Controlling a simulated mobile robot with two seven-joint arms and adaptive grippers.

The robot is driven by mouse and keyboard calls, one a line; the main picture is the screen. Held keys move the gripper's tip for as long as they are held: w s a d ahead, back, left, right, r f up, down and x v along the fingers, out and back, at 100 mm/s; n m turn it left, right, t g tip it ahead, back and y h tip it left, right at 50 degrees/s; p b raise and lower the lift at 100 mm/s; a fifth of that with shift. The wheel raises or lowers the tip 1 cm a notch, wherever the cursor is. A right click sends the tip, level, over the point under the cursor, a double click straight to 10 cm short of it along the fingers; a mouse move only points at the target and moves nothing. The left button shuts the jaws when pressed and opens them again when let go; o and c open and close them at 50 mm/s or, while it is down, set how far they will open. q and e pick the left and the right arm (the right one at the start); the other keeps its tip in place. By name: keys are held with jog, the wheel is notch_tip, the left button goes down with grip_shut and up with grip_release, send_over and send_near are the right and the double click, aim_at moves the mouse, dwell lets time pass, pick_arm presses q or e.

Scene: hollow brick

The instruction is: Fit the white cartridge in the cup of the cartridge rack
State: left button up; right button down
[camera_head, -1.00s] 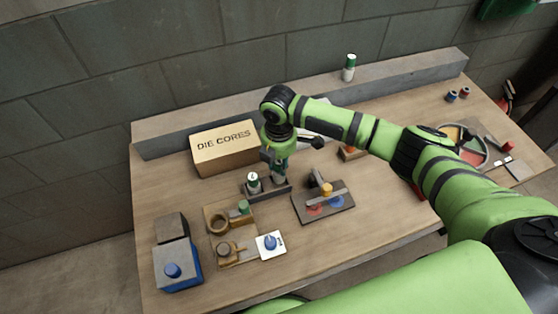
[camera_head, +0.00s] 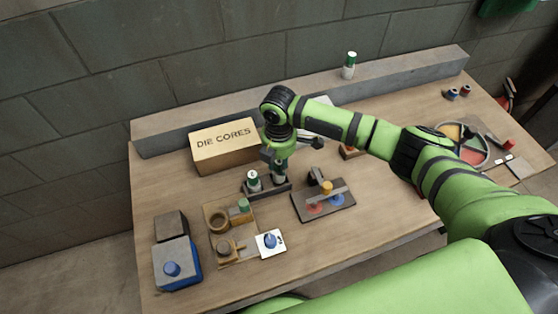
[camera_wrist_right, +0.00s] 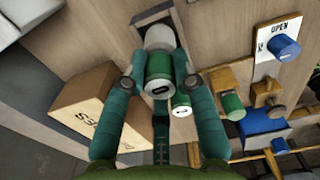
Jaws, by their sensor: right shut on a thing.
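My right gripper (camera_head: 279,176) points down over the right part of the dark grey cartridge rack (camera_head: 268,190). In the right wrist view its two fingers (camera_wrist_right: 158,85) are shut on the white cartridge (camera_wrist_right: 159,38), which has a green band and a pale end with a dark slot. In the head view the gripper hides most of this cartridge, and I cannot tell whether its far end is inside the cup. Another green and white cartridge (camera_head: 253,180) stands upright in the rack, left of the gripper; it also shows in the wrist view (camera_wrist_right: 182,106). My left gripper does not show.
The DIE CORES box (camera_head: 224,146) stands close behind and left. In front are a wooden fixture (camera_head: 218,224), a card with a blue knob (camera_head: 270,243) and a blue-based box (camera_head: 177,264). A dark plate (camera_head: 325,208) lies right. Another cartridge (camera_head: 349,66) stands on the back ledge.

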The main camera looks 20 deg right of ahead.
jog(key=shift+f+b, duration=0.55)
jog(key=shift+f, duration=0.65)
jog(key=c, duration=0.9)
grip_release()
notch_tip(320, 180, up, 12)
jog(key=shift+r, duration=0.1)
